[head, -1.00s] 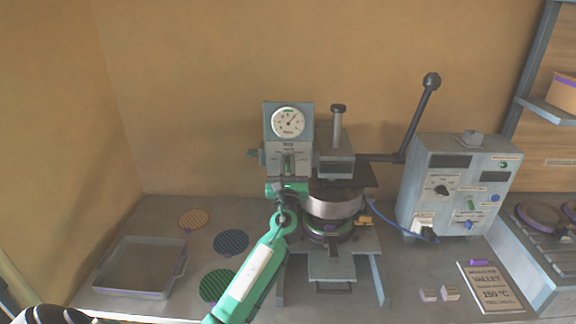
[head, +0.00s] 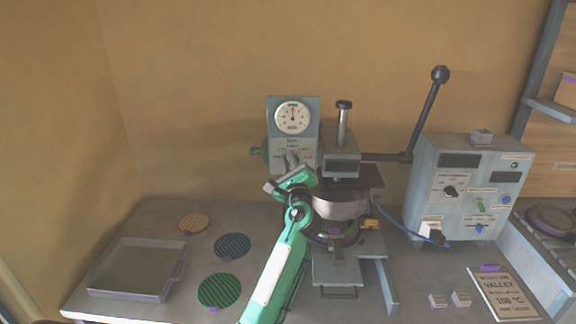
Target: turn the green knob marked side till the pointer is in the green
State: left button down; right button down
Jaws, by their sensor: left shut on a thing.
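The gauge box (head: 309,147) stands at the back of the press, with a round white dial (head: 292,117) on its front. The dial's pointer stands about straight up, at the small green band at the top. My left gripper (head: 291,161) is at the lower front of this box, rolled to a slant, its fingers shut on a knob there. The fingers hide that knob, and I cannot read its colour or marking. A small green knob (head: 256,151) sticks out of the box's left side, apart from the fingers. My right gripper is not in view.
The press's long lever (head: 425,115) rises at the right. A control box (head: 468,190) with knobs stands beyond it, with a blue cable. A grey tray (head: 138,268) and several round discs, one green (head: 219,290), lie on the left of the table.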

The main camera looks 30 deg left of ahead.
pick_arm(q)
jog(key=shift+w+d+f, duration=0.1)
jog(key=shift+d+f, duration=0.05)
jog(key=shift+f, duration=0.4)
jog(key=c, duration=1.5)
grip_release()
jog(key=shift+d, duration=0.1)
jog(key=shift+o, duration=0.2)
jog(key=shift+w+r, duration=0.15)
jog(key=shift+w, duration=0.05)
jog(key=shift+s+r+n, duration=0.1)
jog(key=shift+n, duration=0.2)
jog(key=b+v, duration=0.4)
jog(key=v, duration=0.9)
jog(key=shift+s+d, duration=0.2)
jog(key=shift+s, duration=0.1)
